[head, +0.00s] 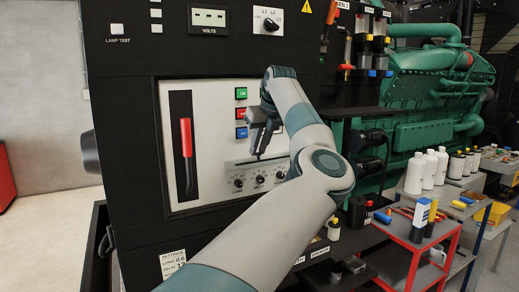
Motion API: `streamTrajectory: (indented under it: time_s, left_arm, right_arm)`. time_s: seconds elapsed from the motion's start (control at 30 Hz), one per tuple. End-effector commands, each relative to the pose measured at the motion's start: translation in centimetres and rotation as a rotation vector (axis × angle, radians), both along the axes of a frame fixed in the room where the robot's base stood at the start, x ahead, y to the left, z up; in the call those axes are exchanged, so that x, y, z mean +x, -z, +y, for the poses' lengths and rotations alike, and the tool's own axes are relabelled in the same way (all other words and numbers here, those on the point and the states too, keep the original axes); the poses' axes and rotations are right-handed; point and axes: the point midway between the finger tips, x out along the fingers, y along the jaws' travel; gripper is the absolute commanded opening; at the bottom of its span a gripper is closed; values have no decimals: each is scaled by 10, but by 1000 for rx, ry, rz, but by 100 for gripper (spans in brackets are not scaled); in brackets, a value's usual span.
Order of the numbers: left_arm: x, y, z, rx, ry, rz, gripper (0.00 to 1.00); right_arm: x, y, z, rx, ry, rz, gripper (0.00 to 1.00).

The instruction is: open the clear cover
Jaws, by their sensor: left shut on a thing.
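The clear cover (239,172) is a see-through panel low on the pale inset panel of the black cabinet. It lies over a row of small black dial knobs (260,180). My left gripper (259,152) points down at the cover's upper edge, its fingers shut on the cover there. My forearm and wrist hide the right end of the cover and part of the knob row. I cannot tell whether the cover is tilted away from the panel. My right gripper is not in view.
A red-handled lever (186,138) stands left of the cover. Green, red and blue buttons (241,113) sit just above it. A red-framed cart (413,246) with bottles and tools stands at the lower right, before a green engine (430,85).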

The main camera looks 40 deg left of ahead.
Motion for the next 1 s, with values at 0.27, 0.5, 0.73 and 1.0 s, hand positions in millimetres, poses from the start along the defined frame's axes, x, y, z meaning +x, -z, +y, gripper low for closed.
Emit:
streamTrajectory:
  time_s: [0.27,0.5,0.73,1.0]
  left_arm:
    - [0,0,4,7,-4,-2,0]
    - [0,0,4,6,-4,-2,35]
    - [0,0,2,3,-3,0,35]
    - [-2,-7,-3,3,-1,-1,35]
  right_arm:
    - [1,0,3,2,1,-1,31]
    - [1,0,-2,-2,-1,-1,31]
    - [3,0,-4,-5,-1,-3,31]
    - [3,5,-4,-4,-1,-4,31]
